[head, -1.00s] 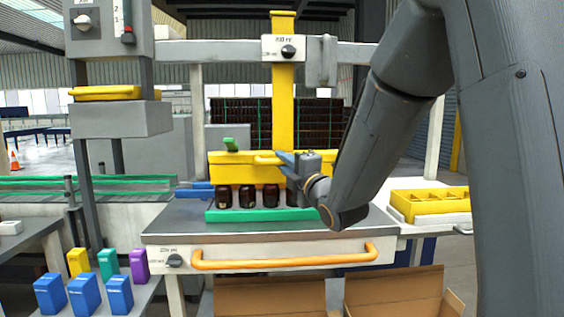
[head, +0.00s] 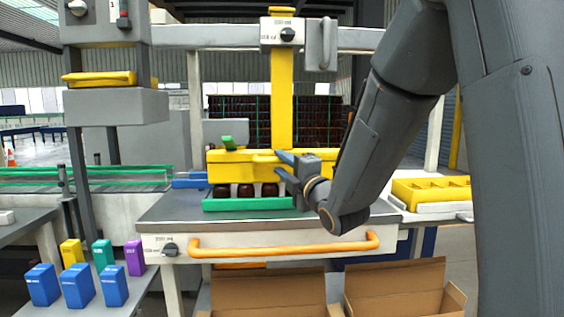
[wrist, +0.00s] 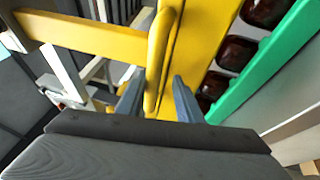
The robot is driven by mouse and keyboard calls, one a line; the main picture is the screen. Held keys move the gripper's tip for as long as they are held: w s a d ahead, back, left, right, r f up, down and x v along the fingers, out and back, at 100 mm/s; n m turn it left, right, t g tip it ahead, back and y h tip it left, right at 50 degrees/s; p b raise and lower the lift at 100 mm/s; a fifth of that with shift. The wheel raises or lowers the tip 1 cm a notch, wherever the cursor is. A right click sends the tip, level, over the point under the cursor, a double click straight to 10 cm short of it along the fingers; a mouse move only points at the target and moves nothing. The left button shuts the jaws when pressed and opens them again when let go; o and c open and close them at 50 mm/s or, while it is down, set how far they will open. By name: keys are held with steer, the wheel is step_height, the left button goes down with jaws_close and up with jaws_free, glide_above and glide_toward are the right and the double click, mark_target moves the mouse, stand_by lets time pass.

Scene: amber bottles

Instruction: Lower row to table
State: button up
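A yellow lifting head (head: 235,170) hangs on a yellow post above the grey-topped table (head: 175,207). Several dark amber bottles (head: 246,190) stand in a row under it, behind a green strip (head: 235,205); their upper parts are hidden by the head, and I cannot tell whether their bases touch the table. The bottles also show in the wrist view (wrist: 236,53), beside the green strip (wrist: 262,65). My gripper (head: 281,164) is at the head's front.
The table has an orange front rail (head: 285,248) and a dark knob (head: 169,249). Open cardboard boxes (head: 270,292) stand below it. A yellow divided crate (head: 430,191) is at the right. Blue, yellow, green and purple cartons (head: 78,285) stand at the lower left.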

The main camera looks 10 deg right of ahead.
steer(key=shift+o, duration=0.3)
steer(key=shift+r, duration=0.1)
steer(key=shift+s+d, duration=0.1)
steer(key=shift+s, duration=0.15)
steer(key=b+v, duration=0.1)
steer(key=v, duration=0.6)
steer(key=shift+s, duration=0.1)
